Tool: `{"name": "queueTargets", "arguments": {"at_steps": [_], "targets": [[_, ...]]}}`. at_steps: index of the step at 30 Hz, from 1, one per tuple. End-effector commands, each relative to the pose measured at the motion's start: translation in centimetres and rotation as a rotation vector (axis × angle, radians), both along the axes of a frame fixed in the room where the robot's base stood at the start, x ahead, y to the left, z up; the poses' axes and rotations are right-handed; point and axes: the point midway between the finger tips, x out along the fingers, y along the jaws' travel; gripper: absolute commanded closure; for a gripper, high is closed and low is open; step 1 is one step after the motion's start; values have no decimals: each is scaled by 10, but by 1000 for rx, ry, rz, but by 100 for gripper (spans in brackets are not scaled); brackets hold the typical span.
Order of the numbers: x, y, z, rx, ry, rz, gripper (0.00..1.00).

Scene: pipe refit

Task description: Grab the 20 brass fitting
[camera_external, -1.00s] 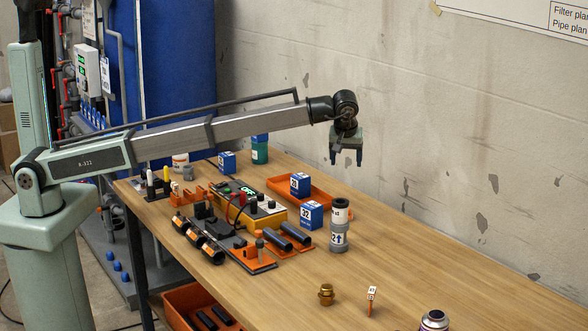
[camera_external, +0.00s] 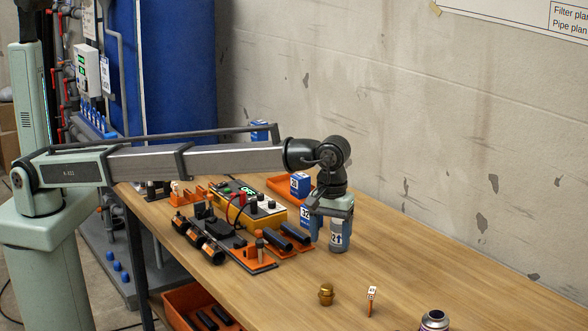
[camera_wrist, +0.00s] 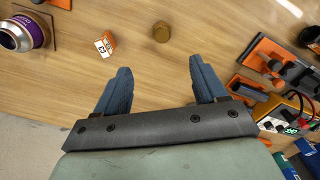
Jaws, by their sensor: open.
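The brass fitting (camera_external: 326,293) stands on the bare wooden table near its front edge, in the lower middle of the external view. In the wrist view the brass fitting (camera_wrist: 161,32) lies beyond my fingertips, between their two lines and nearer the right one. My gripper (camera_external: 328,243) is open and empty. In the wrist view my gripper's (camera_wrist: 160,68) blue fingers are wide apart. No number on the fitting can be read.
A small orange-and-white tag (camera_external: 371,300) stands right of the fitting. A can (camera_external: 434,321) is at the front right. Blue boxes (camera_external: 300,184), an orange-yellow meter (camera_external: 262,212) and black pipe pieces (camera_external: 295,234) crowd the table's left half. The right side is mostly clear.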

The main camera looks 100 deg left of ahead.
Motion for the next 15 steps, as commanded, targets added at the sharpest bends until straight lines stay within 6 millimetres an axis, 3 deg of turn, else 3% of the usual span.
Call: {"name": "queueTargets", "arguments": {"at_steps": [3,11,15], "targets": [[0,0,-19,0,-1,-1,29],[0,1,-37,1,-2,0,29],[-1,1,-56,2,0,0,29]]}}
